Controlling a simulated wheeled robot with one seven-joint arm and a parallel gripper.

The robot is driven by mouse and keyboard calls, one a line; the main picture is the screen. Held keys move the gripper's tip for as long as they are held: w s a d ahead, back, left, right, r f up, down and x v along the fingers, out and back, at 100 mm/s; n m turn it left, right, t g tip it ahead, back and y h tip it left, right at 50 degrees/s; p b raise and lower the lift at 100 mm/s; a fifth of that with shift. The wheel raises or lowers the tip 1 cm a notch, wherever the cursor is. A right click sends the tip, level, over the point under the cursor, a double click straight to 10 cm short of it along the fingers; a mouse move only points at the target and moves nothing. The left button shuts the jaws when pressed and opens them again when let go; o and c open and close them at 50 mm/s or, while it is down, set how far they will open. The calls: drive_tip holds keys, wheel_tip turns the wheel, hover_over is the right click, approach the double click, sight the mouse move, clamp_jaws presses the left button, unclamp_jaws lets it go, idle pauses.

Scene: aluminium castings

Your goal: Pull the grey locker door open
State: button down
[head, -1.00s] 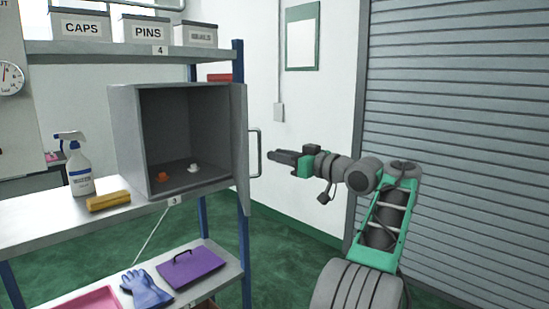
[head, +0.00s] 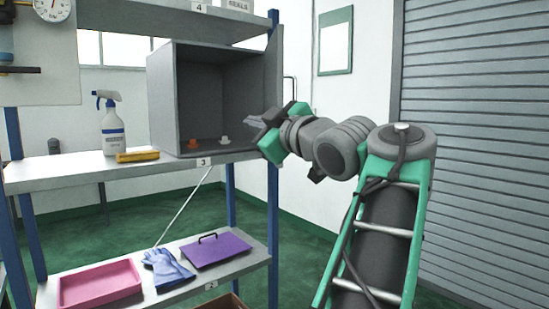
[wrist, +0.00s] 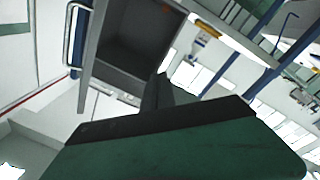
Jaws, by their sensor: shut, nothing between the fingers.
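The grey locker (head: 165,100) stands on the shelf with its front open, and its dark inside shows. Its door (head: 272,75) stands swung out on the right side, seen nearly edge-on. The door's bar handle (head: 291,88) shows beyond the door; in the wrist view, the handle (wrist: 72,38) is at upper left, beside the door edge (wrist: 92,50). My gripper (head: 256,121) is shut and empty, in front of the locker's lower right and apart from the handle. In the wrist view, my gripper's fingers (wrist: 160,92) point toward the open locker.
An orange piece (head: 192,143) and a white piece (head: 225,140) sit inside the locker. The lower shelf holds a pink tray (head: 100,285), blue gloves (head: 167,268) and a purple lid (head: 217,249).

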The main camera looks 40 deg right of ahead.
drive_tip(key=d+f+n+g+h, duration=0.1)
drive_tip(key=d+f+n+h, duration=0.1)
drive_tip(key=d+f+n, duration=0.35)
drive_tip(key=w+d+r+n+p, duration=0.2)
drive_tip(key=w+d+n+p, duration=0.1)
drive_tip(key=w, duration=0.6)
drive_tip(key=d, duration=0.1)
drive_tip(key=s+d, duration=0.2)
drive_tip(key=d, duration=0.1)
drive_tip(key=shift+s+f+p, duration=0.25)
drive_tip(key=shift+f+p, duration=0.05)
drive_tip(key=shift+f, duration=0.1)
